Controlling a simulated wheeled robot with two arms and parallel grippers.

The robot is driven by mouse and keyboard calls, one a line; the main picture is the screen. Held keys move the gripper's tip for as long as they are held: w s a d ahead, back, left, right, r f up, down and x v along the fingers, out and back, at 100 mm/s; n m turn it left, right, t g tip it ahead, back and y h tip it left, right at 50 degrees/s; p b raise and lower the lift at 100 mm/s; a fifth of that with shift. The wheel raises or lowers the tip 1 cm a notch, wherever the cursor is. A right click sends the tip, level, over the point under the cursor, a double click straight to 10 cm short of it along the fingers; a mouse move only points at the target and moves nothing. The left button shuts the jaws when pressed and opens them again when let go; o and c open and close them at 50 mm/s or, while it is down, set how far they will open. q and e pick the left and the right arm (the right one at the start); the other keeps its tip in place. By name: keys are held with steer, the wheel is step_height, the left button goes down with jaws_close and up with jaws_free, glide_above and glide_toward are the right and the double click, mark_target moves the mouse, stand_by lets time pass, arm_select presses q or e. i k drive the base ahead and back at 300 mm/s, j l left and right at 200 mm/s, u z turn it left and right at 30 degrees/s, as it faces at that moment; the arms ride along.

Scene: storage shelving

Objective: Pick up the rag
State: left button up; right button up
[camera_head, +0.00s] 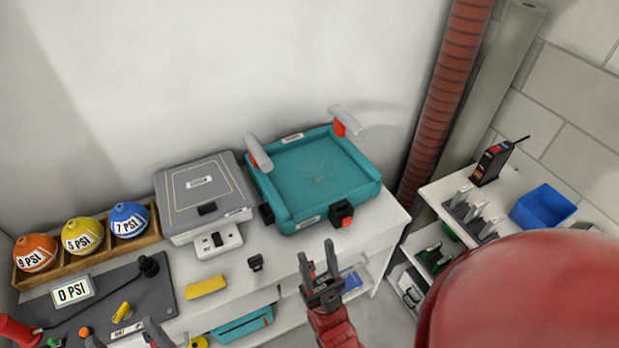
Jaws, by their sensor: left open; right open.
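I cannot tell for sure which thing is the rag. A small yellow folded-looking piece (206,287) lies flat on the white table near its front edge; it could be a rag or a sponge. My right gripper (318,252) is open and empty, pointing up in front of the table's front edge, to the right of the yellow piece and apart from it. My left gripper (119,331) shows only by its fingertips at the bottom edge, left of the yellow piece. It is open, with nothing seen between the fingers.
A teal tray-like device (318,172) and a grey case (205,192) stand at the back of the table. A small black item (256,262) lies near the front. Labelled balls sit in a wooden rack (90,248) at left. A blue bin (543,207) stands on the right shelf.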

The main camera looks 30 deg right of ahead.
mark_target(205, 288)
steer(key=j+z, duration=0.3)
steer(key=j, duration=0.35)
steer(key=k+j+z, duration=0.15)
steer(key=j+z, duration=0.15)
steer(key=j, duration=0.3)
